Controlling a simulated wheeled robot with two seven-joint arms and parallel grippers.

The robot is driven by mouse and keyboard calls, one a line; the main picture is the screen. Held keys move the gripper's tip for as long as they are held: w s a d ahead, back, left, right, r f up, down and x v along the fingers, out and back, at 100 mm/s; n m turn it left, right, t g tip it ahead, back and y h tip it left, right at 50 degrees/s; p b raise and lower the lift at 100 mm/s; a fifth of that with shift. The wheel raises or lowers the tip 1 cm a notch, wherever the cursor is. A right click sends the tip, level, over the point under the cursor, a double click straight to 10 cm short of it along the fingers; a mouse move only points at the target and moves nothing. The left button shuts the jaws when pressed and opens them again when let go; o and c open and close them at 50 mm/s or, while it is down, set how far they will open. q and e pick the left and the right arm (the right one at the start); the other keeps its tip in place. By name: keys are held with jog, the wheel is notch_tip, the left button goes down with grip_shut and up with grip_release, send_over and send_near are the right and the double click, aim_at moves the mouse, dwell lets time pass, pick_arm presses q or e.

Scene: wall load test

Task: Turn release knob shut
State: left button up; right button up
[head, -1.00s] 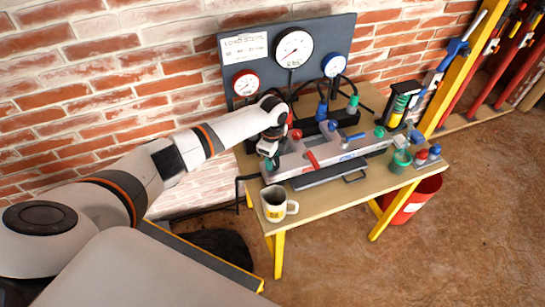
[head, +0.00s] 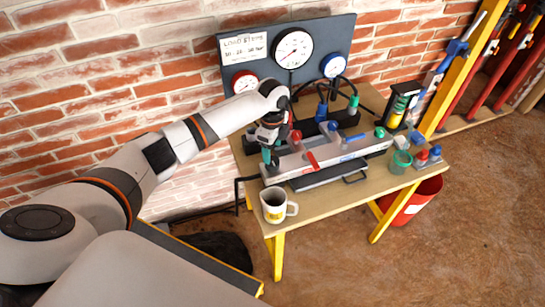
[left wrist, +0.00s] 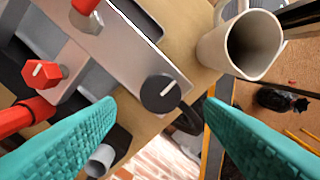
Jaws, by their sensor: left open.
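A dark round knob (left wrist: 160,93) with a pale line across its face sits at the end of the grey metal block (left wrist: 125,50) in the left wrist view. No label is readable on it. In the head view my gripper covers that end of the block (head: 330,160). My left gripper (left wrist: 160,107) is open, its two teal fingers spread on either side of the knob in the picture, with nothing between them that I can see held. It also shows at the left end of the block in the head view (head: 268,157). My right gripper is not in view.
A white mug (head: 274,206) stands close by at the table's front left corner, also near the right finger in the left wrist view (left wrist: 240,45). A red hexagonal knob (left wrist: 41,74) and red lever (head: 312,160) are on the block. Gauges (head: 292,48) stand behind.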

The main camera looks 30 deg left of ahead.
aim_at(272, 161)
pick_arm(q)
notch_tip(272, 161, up, 7)
jog(key=b, duration=0.1)
dwell(0.7)
